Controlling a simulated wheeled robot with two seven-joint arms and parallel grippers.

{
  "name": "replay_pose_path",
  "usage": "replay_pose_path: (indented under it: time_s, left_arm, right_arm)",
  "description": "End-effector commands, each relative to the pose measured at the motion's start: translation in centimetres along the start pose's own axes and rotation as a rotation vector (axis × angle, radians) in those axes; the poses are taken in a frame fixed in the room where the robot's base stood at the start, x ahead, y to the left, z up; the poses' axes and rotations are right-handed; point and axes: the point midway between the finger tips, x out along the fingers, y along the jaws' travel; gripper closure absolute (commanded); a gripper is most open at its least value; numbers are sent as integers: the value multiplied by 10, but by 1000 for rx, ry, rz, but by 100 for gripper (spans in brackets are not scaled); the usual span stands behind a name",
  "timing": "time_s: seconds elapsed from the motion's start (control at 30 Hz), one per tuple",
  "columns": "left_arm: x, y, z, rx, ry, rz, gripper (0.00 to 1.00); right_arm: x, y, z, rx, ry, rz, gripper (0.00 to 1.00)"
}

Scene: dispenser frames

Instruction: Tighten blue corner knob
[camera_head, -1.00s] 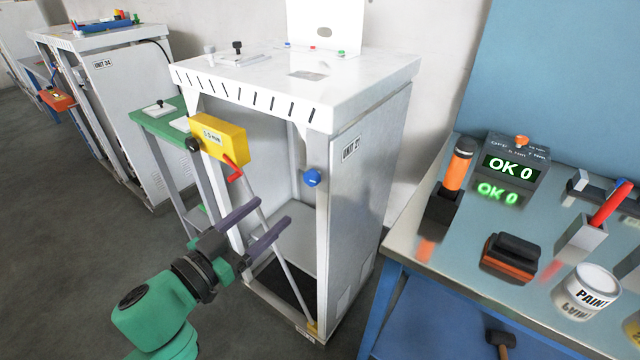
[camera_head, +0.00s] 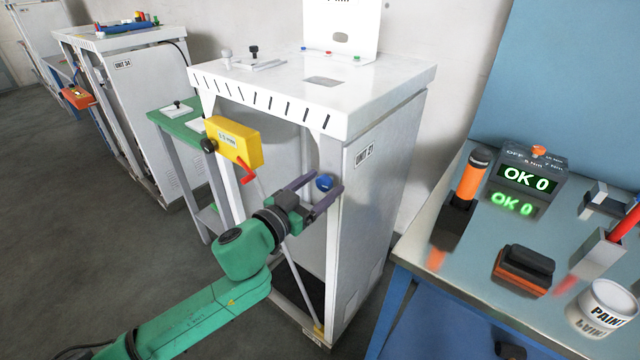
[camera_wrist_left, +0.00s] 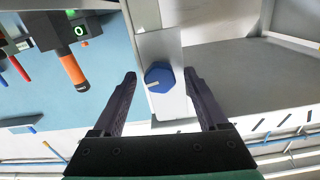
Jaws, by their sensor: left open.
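The blue corner knob (camera_head: 325,183) sits on the front post of the white dispenser frame (camera_head: 345,135) marked as a unit. In the left wrist view the knob (camera_wrist_left: 159,77) is a blue faceted disc with a light pointer mark, on a pale bracket. My left gripper (camera_head: 326,188) is open, with its dark fingers pointing toward the knob. In the wrist view the fingertips (camera_wrist_left: 160,76) lie on either side of the knob, with a gap on both sides; contact does not show. My right gripper is not in view.
A yellow box (camera_head: 234,143) with a red handle hangs on the frame's left front. A steel-topped blue bench (camera_head: 440,250) stands at right with an orange-handled tool (camera_head: 474,178), a display box reading OK 0 (camera_head: 530,172) and a paint can (camera_head: 603,308).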

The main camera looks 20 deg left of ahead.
Motion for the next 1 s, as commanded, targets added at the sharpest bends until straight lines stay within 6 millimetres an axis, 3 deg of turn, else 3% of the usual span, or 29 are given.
replay_pose_path:
  time_s: [0.07, 0.27, 0.3, 0.67, 1.0]
  left_arm:
    - [0, 0, 0, 0, 0, 0, 24]
    - [0, 0, 0, 0, 0, 0, 97]
    - [0, 0, 0, 0, 0, 0, 100]
    - [0, 0, 0, 46, 1, 0, 100]
    - [0, 0, -1, 266, 1, 0, 100]
  right_arm:
    - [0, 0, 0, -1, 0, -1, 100]
    - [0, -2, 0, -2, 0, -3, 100]
    - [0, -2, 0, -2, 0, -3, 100]
    - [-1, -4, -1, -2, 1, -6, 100]
    - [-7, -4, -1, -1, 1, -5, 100]
